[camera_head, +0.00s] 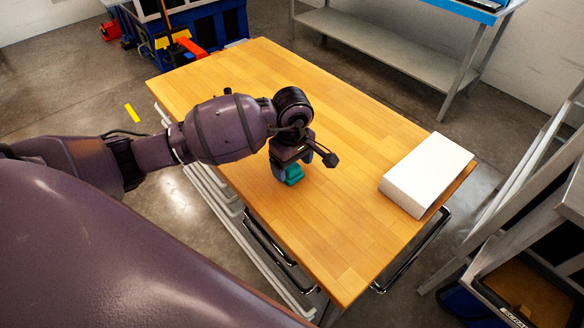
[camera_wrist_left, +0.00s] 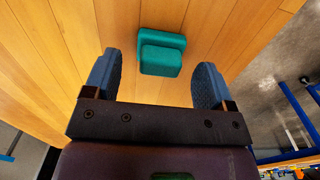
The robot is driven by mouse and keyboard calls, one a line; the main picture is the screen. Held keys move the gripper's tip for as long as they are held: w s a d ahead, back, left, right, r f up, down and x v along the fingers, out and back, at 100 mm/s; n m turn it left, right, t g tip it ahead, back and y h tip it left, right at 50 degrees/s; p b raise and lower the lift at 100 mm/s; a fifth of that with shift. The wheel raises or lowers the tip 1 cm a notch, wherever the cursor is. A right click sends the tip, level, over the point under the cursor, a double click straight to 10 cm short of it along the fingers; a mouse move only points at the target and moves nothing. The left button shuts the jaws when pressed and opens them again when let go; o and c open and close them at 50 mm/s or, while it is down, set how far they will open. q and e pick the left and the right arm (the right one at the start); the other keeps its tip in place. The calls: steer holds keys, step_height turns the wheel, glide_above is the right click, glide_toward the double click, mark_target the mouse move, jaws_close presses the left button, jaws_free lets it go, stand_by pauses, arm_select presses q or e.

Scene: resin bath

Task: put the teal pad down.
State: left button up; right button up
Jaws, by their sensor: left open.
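The teal pad (camera_head: 293,176) is on the wooden table, partly hidden by my left gripper (camera_head: 284,175) in the head view. In the left wrist view the teal pad (camera_wrist_left: 162,52) shows as a block with a raised, smaller front part. My left gripper (camera_wrist_left: 153,82) is open, its two blue-grey fingers apart. The pad lies between and a little beyond the fingertips, with a gap to each side. It appears to rest on the table top. My right gripper is not in view.
The wooden table (camera_head: 340,215) is mostly bare. A white block (camera_head: 428,172) lies at its right end. A grey bench (camera_head: 385,45) stands behind, metal frames stand at the right, and a blue container with tools (camera_head: 190,30) stands at the back left.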

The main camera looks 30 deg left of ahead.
mark_target(292, 167)
arm_select(q)
step_height(292, 167, up, 10)
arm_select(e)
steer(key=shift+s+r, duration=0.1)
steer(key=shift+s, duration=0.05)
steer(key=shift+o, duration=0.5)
